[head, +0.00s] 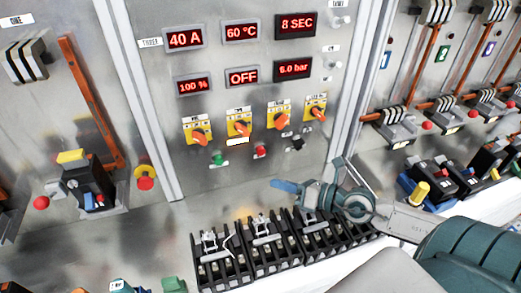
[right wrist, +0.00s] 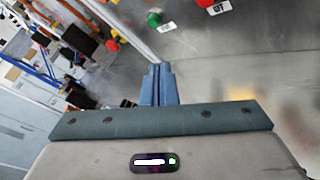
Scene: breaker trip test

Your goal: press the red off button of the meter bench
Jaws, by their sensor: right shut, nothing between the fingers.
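The meter bench's red off button (head: 261,150) is a small red button low on the central grey panel, below the yellow-orange rotary switches. It also shows at the top edge of the right wrist view (right wrist: 204,3). A green button (head: 218,158) sits to its left and also shows in the right wrist view (right wrist: 154,19). My right gripper (head: 283,186) has blue fingers, shut and empty, pointing left in the head view, below and right of the red button and apart from it. The shut fingers (right wrist: 160,85) show in the right wrist view. My left gripper is not in view.
Red displays (head: 243,76) and several rotary switches (head: 239,127) fill the panel above. A black switch (head: 297,143) is right of the red button. Black terminal blocks (head: 265,245) stand in front, below my gripper. A red-and-yellow button (head: 146,177) is on the left bench.

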